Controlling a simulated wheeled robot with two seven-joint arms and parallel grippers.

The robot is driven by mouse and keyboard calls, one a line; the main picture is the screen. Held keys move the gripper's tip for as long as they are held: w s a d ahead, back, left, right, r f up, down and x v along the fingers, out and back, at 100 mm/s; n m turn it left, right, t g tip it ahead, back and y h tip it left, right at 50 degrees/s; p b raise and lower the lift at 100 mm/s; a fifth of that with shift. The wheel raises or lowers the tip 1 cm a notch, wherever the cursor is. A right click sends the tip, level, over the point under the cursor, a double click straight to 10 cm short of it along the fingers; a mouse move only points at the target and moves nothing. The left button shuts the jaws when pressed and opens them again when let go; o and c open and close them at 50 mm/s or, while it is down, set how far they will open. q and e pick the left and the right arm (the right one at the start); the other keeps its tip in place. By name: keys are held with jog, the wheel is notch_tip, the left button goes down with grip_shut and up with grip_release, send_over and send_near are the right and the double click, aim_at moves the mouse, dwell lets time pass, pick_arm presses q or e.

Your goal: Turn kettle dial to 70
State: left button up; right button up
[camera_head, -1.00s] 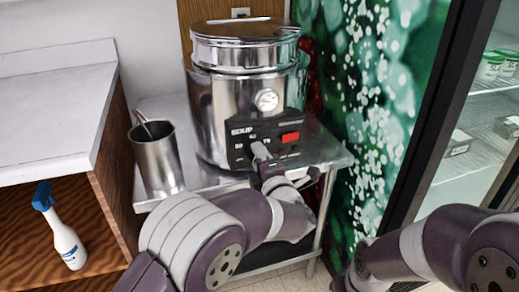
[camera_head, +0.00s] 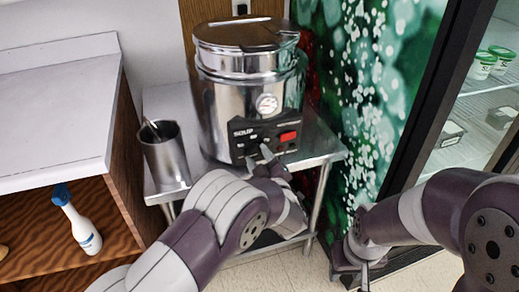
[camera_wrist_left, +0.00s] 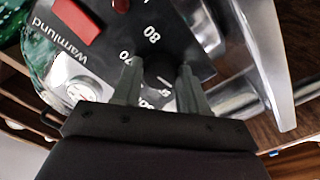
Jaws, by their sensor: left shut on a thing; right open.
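The silver soup kettle (camera_head: 222,95) stands on the metal stand at the back. Its black control panel (camera_head: 240,132) faces me. In the left wrist view the panel (camera_wrist_left: 190,45) shows the numbers 70 and 80 and part of another one. My left gripper (camera_head: 265,151) is at the panel's lower middle, shut on the dial, which its fingers mostly hide. In the left wrist view the two fingers (camera_wrist_left: 160,70) lie against the panel just beside the 70; the dial's pointer direction cannot be made out. My right gripper (camera_head: 364,272) is low at the right, open, apart from the kettle.
A red switch (camera_head: 288,136) and a round gauge (camera_head: 267,104) are on the kettle's front. A metal cup (camera_head: 166,160) with a utensil stands left of it on the metal stand (camera_head: 325,150). A glass-door fridge is at right.

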pick_arm(q)
jog(key=m+p, duration=0.2)
jog(key=m, duration=0.1)
jog(key=shift+a+r+m+p, duration=0.1)
jog(key=shift+m+p, duration=0.3)
jog(key=shift+f+m+p, duration=0.2)
jog(key=shift+m+p, duration=1.05)
jog(key=shift+m, duration=0.55)
jog(key=shift+s, duration=0.1)
jog(key=o, duration=1)
jog(key=shift+o, duration=0.2)
jog(key=v, duration=1.2)
jog(key=shift+s+p, duration=0.3)
jog(key=shift+p, duration=0.15)
